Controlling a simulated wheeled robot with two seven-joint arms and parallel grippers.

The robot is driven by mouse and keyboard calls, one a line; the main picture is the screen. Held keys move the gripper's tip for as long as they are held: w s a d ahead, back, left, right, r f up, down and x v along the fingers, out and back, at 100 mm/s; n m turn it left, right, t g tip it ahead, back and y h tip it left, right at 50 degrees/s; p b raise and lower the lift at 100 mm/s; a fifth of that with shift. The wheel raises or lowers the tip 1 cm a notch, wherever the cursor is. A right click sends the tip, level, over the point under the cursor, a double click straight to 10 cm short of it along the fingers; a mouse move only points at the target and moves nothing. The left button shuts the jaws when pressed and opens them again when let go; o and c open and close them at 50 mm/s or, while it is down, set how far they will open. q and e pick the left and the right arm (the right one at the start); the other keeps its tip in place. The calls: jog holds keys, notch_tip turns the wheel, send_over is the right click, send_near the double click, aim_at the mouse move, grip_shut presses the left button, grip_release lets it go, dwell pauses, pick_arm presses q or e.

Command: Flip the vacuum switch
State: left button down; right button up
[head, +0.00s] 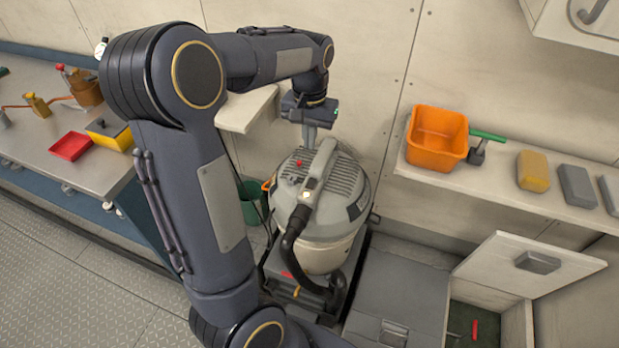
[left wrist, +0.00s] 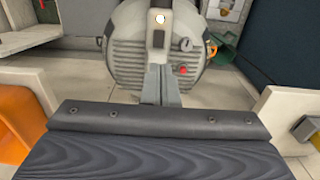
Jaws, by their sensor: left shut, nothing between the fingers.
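The vacuum (head: 345,225) is a squat canister with a grey ribbed lid and a cream body, standing upright against the wall. Its lid also fills the top of the left wrist view (left wrist: 128,50). A small red knob (head: 299,163) sits on the lid, and it shows in the left wrist view (left wrist: 183,70) beside a small grey dial or lever (left wrist: 186,45). I cannot tell which of them is the switch. My left gripper (head: 309,144) is shut and empty, pointing down over the back of the lid near the red knob. Contact cannot be told. My right gripper is out of view.
A black hose (head: 290,250) curves down from the vacuum's handle (head: 318,175). A shelf at right holds an orange bin (head: 436,138), a green-handled tool (head: 487,136) and a yellow sponge-like block (head: 532,171). A workbench (head: 40,145) is at left. A hatch lid (head: 530,264) stands open at lower right.

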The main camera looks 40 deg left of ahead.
aim_at(310, 186)
pick_arm(q)
jog(key=shift+f, duration=0.1)
notch_tip(310, 186, down, 14)
jog(key=shift+r+p, duration=0.1)
jog(key=shift+p, duration=0.35)
